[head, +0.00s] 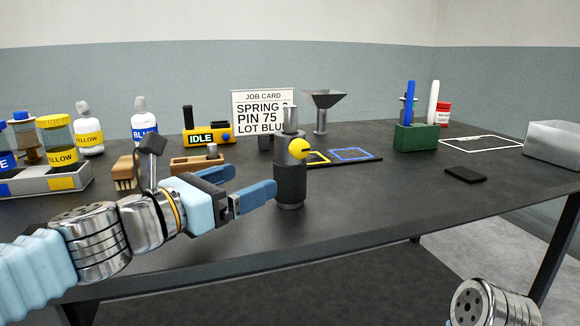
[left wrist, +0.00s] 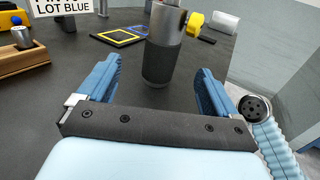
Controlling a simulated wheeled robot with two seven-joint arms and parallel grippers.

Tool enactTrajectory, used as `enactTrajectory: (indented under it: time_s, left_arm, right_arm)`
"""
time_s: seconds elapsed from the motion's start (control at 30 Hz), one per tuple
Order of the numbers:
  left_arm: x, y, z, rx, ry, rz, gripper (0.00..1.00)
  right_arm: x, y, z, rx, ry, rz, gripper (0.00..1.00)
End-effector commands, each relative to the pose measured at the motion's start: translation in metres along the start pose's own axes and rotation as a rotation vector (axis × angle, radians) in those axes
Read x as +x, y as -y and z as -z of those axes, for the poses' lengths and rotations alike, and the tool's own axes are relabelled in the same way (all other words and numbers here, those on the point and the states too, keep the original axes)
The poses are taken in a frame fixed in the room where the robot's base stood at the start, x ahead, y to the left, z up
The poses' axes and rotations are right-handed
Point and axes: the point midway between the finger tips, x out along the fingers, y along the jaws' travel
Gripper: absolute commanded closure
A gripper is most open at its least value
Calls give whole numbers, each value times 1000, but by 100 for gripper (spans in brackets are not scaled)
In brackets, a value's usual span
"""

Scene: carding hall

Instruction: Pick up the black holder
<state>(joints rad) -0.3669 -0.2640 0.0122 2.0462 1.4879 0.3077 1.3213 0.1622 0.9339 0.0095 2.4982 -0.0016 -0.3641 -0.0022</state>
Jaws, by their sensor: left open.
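The black holder (head: 290,185) stands upright on the dark table, a cylinder with a black grip, a metal top and a yellow knob on its side. My left gripper (head: 262,194) is open and empty, with its blue fingers pointing at the holder from the left, the tips close to its side. In the left wrist view the holder (left wrist: 163,62) stands ahead, between the lines of the two open fingers (left wrist: 160,82). Its top is cut off there. My right gripper is out of view; only part of my right arm shows at lower right.
A wooden block (head: 196,164), a brush (head: 124,174) and a tray of bottles (head: 45,182) are at left. A job card (head: 264,113) and a funnel (head: 323,103) stand behind. A green box (head: 416,137), a flat black piece (head: 466,174) and a grey bin (head: 553,145) are at right.

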Motion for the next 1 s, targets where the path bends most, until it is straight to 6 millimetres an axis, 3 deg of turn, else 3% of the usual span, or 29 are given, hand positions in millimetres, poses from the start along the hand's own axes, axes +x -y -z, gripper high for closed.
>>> enactTrajectory:
  time_s: [0.3,0.53,0.8,1.0]
  left_arm:
    - [65,1,3,0,-3,4,7]
    - [85,2,5,0,-3,2,7]
    - [125,5,7,-1,-2,1,7]
    - [131,5,7,0,-2,1,7]
  right_arm:
    - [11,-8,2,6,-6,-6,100]
    - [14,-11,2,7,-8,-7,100]
    - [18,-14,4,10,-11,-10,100]
    - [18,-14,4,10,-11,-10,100]
